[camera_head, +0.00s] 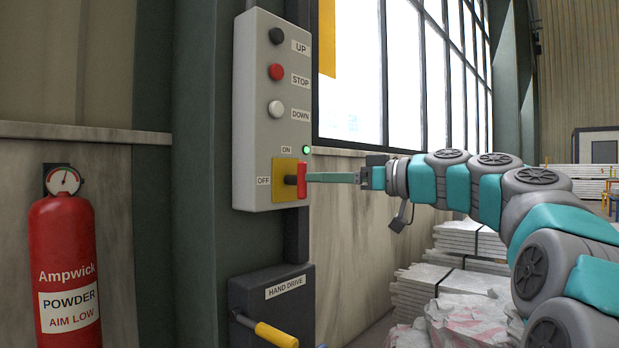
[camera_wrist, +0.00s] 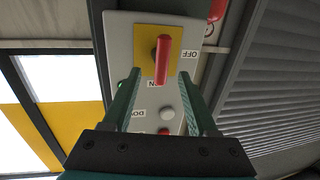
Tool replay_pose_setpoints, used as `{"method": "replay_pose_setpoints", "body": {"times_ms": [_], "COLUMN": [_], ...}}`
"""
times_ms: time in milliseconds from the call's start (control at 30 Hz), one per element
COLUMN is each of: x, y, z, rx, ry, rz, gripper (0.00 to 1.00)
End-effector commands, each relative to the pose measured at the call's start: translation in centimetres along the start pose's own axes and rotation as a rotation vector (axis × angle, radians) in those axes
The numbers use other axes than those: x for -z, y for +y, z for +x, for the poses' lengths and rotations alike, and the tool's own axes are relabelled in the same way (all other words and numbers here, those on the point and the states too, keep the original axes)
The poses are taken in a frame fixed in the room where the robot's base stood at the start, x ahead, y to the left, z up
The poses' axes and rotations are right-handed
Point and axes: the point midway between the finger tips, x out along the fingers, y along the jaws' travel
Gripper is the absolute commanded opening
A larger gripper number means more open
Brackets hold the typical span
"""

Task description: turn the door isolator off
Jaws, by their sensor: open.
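The door isolator is a red handle (camera_head: 301,180) on a yellow plate (camera_head: 283,188) low on a grey control box (camera_head: 262,130). The handle stands upright, in line with the ON label (camera_head: 286,150); the OFF label (camera_head: 264,181) is to its left. In the wrist view the red handle (camera_wrist: 162,60) points towards the ON label, and OFF is to the right. My gripper (camera_head: 311,177) is open, its fingertips close to the handle. In the wrist view my gripper (camera_wrist: 160,76) has a finger on each side of the handle's lower part, with gaps showing. Contact cannot be told.
A green lamp (camera_head: 306,149) is lit. UP, STOP (camera_head: 276,72) and DOWN buttons sit above the isolator. Below is a hand drive box (camera_head: 272,306) with a yellow crank grip (camera_head: 276,335). A fire extinguisher (camera_head: 65,265) hangs at left. Stacked sheets (camera_head: 440,290) lie at right.

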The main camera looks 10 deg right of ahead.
Motion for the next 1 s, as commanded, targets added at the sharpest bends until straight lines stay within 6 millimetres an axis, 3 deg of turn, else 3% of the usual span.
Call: {"method": "replay_pose_setpoints", "body": {"times_ms": [233, 633, 1000], "x": [-0.1, -0.1, -0.1], "y": [0.0, 0.0, 0.0], "z": [3.2, 3.9, 3.9], "rx": [0.003, 0.002, 0.002], "ry": [-0.004, -0.001, -0.002], "rz": [0.001, 0.002, 0.002], "gripper": [0.59, 0.58, 0.16]}}
